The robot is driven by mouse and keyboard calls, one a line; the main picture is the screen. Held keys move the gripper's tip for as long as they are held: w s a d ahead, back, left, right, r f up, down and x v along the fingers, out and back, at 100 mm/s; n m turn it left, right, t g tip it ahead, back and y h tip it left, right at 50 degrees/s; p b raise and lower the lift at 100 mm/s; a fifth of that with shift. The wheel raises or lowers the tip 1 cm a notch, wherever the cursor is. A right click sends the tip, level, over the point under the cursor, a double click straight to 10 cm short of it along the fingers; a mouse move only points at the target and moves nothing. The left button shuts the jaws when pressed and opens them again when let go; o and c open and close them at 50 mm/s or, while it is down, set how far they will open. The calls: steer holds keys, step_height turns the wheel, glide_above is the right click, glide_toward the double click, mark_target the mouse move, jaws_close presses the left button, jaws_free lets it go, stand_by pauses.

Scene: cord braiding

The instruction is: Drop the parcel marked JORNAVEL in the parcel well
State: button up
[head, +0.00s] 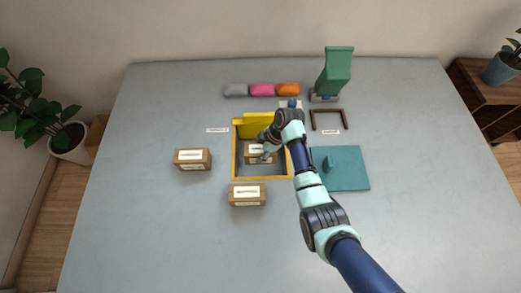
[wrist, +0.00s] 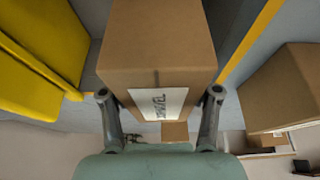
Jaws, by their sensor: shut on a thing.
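The parcel (head: 258,160) is a brown box with a white label. In the wrist view the held parcel (wrist: 158,45) fills the upper middle, and its label is only partly readable, seeming to end in "AVEL". My gripper (head: 265,150) is shut on it, with one finger on each side in the wrist view (wrist: 159,94). The parcel well (head: 235,165) is a grey box with a yellow rim. In the head view the parcel appears within the well's opening; whether it touches the floor, I cannot tell.
Two other labelled parcels stand outside the well, one at left (head: 192,165) and one in front (head: 247,203). A yellow flap (head: 258,119) stands at the well's back. A teal lid (head: 345,170) lies to the right. Grey, pink and orange packets (head: 262,89) lie behind.

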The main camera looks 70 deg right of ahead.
step_height(320, 180, down, 8)
steer(key=b, duration=0.5)
steer(key=o, duration=1.3)
steer(key=v, duration=1.2)
